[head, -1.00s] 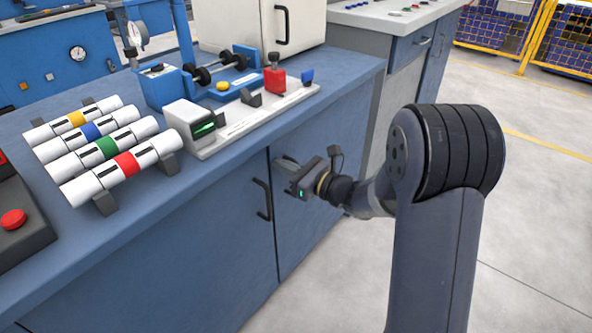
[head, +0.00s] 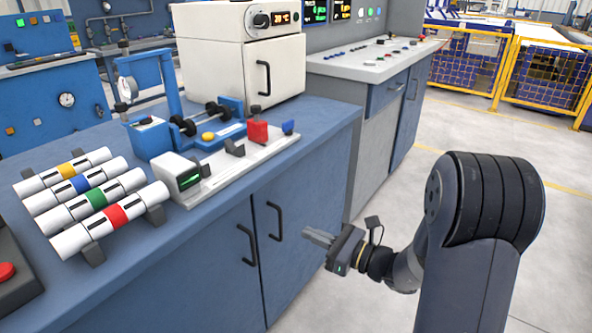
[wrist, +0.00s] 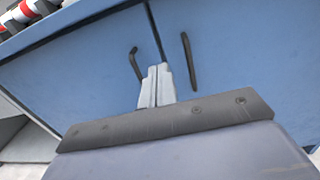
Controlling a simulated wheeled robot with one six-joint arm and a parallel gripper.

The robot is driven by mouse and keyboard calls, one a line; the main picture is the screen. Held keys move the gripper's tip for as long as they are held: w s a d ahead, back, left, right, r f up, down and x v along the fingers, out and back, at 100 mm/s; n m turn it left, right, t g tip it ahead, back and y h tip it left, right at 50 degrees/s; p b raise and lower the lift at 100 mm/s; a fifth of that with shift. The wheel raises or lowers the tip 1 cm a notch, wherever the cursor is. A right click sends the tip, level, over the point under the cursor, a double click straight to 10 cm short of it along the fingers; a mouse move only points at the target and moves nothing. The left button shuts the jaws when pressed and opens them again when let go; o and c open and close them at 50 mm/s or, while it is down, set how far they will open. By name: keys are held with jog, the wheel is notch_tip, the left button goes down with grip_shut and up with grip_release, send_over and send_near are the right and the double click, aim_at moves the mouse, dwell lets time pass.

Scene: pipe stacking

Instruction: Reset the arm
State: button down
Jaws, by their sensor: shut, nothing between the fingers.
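My gripper (head: 319,236) is in front of the blue cabinet, below the level of the bench top, to the right of the door handles in the head view. In the wrist view my gripper (wrist: 156,72) points at the cabinet doors, with its two fingers together and nothing between them. My arm rises from the bottom right of the head view and bends down toward the cabinet. No object is in contact with the gripper as far as I can see.
White pipes with yellow, blue, green and red bands (head: 116,216) lie on the blue bench (head: 165,257). A white fixture board (head: 240,165) and a white oven (head: 222,62) stand behind. Cabinet handles (head: 276,221) stick out near the gripper. Open floor (head: 390,215) lies to the right.

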jog(key=b, duration=0.2)
send_near(257, 208)
jog(key=x, duration=0.4)
jog(key=shift+w+a+f, duration=0.15)
jog(key=shift+a, duration=0.15)
jog(key=shift+x, duration=0.95)
